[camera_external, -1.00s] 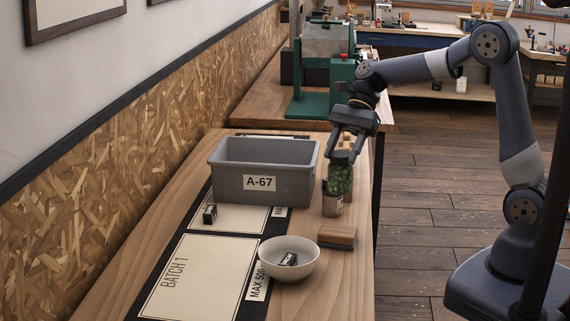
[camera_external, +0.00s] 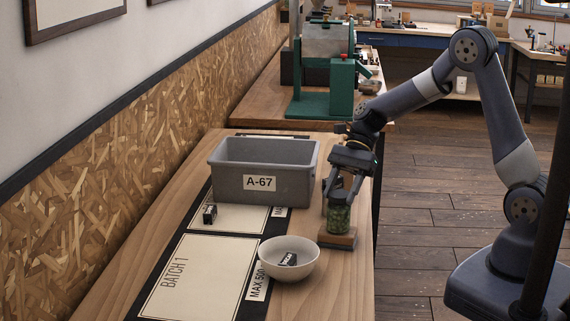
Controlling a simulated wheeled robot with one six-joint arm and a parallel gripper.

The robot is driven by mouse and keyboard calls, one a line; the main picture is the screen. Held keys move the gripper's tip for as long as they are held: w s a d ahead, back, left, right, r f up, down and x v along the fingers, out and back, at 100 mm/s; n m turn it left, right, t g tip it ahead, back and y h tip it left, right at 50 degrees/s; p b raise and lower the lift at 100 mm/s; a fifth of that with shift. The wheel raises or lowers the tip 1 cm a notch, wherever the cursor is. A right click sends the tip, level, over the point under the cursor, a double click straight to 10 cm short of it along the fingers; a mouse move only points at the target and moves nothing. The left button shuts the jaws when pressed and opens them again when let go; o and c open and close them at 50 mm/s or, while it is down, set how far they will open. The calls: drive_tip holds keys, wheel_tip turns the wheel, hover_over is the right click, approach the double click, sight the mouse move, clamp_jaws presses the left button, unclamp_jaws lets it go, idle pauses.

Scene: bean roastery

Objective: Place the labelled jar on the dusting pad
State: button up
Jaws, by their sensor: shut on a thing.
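The jar (camera_external: 339,219) is clear with green contents and a dark lid, and it is upright. My gripper (camera_external: 338,194) is shut on it near the lid, from above. The jar is over a small wooden block with a darker top, which seems to be the dusting pad (camera_external: 346,241). Its base looks at or just above the block's top; I cannot tell whether they touch. The jar and gripper hide part of the block. No label on the jar can be made out.
A grey bin marked A-67 (camera_external: 225,187) stands behind and to the left. A white bowl (camera_external: 275,272) holding a small black item is close by at front left.

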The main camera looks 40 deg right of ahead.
drive_tip(key=shift+f, duration=0.2)
drive_tip(key=o, duration=1.4)
drive_tip(key=shift+r, duration=0.1)
drive_tip(key=shift+o, duration=0.2)
drive_tip(key=shift+r, duration=0.2)
drive_tip(key=v, duration=1.2)
drive_tip(key=shift+a+f, duration=0.1)
drive_tip(key=shift+f, duration=0.1)
